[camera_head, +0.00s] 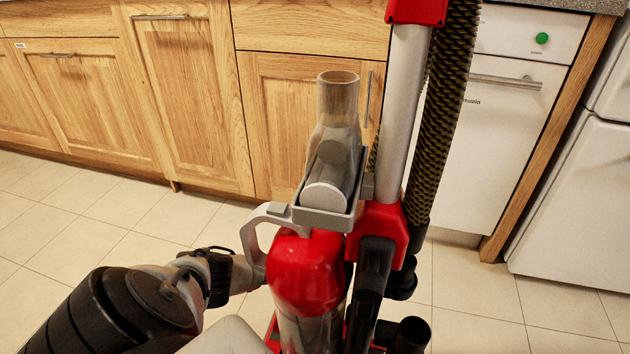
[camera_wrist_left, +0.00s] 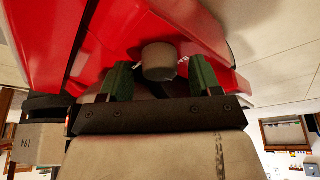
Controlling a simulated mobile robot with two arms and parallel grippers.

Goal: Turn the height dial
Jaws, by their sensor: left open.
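The height dial (camera_wrist_left: 160,60) is a short grey cylinder on the red base of the vacuum cleaner (camera_wrist_left: 75,30) in the left wrist view. My left gripper (camera_wrist_left: 162,80) is open, with one green finger on each side of the dial. I cannot tell whether either finger touches it. In the head view the upright vacuum cleaner (camera_head: 308,268) stands in front of me, red with a clear bin and a grey tube. My left arm reaches low on its left side; its gripper and the dial are hidden there. My right gripper is not in view.
Wooden cabinets (camera_head: 190,100) line the back, with a white dishwasher (camera_head: 490,150) and a white appliance (camera_head: 580,200) at the right. A ribbed hose (camera_head: 440,120) runs up the vacuum's right side. The tiled floor (camera_head: 110,220) is clear at the left.

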